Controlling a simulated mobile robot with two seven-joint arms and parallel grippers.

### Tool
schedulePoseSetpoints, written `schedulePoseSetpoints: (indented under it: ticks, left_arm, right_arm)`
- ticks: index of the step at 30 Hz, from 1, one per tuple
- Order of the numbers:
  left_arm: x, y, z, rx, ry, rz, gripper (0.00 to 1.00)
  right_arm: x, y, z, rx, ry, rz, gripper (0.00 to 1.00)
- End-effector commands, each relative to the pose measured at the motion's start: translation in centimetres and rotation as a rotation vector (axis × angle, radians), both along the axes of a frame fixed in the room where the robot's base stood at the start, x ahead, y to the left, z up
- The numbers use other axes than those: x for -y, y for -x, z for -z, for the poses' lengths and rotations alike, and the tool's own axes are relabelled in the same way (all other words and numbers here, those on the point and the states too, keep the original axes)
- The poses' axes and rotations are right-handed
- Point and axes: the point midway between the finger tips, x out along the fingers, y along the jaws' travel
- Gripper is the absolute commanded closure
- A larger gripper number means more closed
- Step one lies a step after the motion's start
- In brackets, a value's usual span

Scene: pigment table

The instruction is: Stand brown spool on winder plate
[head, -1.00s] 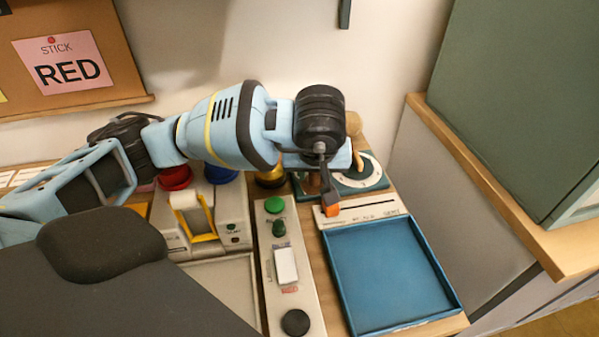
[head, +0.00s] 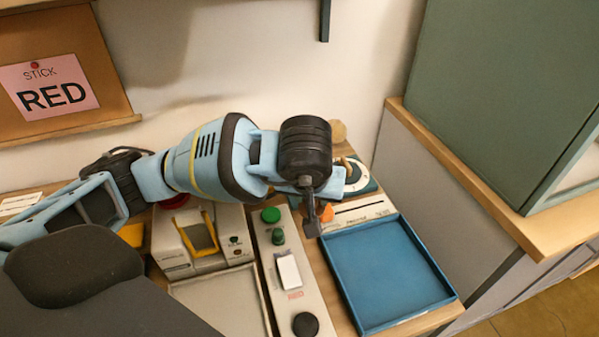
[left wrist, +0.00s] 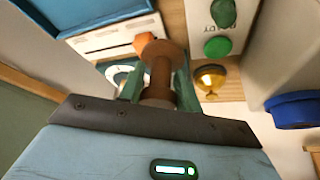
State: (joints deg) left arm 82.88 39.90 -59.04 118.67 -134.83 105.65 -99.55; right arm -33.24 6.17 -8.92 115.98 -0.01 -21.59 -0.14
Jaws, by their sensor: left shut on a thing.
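The brown spool (left wrist: 165,58) is upright between the fingers of my left gripper (left wrist: 158,84) in the left wrist view. The gripper is shut on it. A teal base with a white marked disc, which looks like the winder plate (head: 357,179), lies at the back right. Part of its disc also shows beside the held spool in the left wrist view (left wrist: 114,74). I cannot tell the spool's height above the table. My right gripper is not in view.
A white slotted panel (head: 372,211) with an orange piece (head: 326,211) and an empty blue tray (head: 385,275) lie in front. A button panel (head: 278,243) stands to their left. A gold-topped thing (left wrist: 210,78) and a blue knob (left wrist: 297,109) show in the left wrist view.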

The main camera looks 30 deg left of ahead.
Motion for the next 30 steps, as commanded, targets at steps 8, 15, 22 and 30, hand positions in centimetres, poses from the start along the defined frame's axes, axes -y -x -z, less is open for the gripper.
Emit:
schedulePoseSetpoints:
  ticks: [8,15,22,30]
  left_arm:
    - [-4.4,-5.0,0.5,-0.001,0.000,-0.007,0.89]
    - [-7.2,-8.3,1.0,-0.001,0.000,-0.002,0.89]
    - [-7.8,-9.1,1.1,0.000,0.000,0.001,0.89]
    - [-8.4,-9.6,2.3,-0.006,0.001,0.000,0.89]
  right_arm:
    - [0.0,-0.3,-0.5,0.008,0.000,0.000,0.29]
    - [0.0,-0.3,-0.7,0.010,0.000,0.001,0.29]
    - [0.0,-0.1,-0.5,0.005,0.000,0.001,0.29]
    - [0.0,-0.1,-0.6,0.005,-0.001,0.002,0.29]
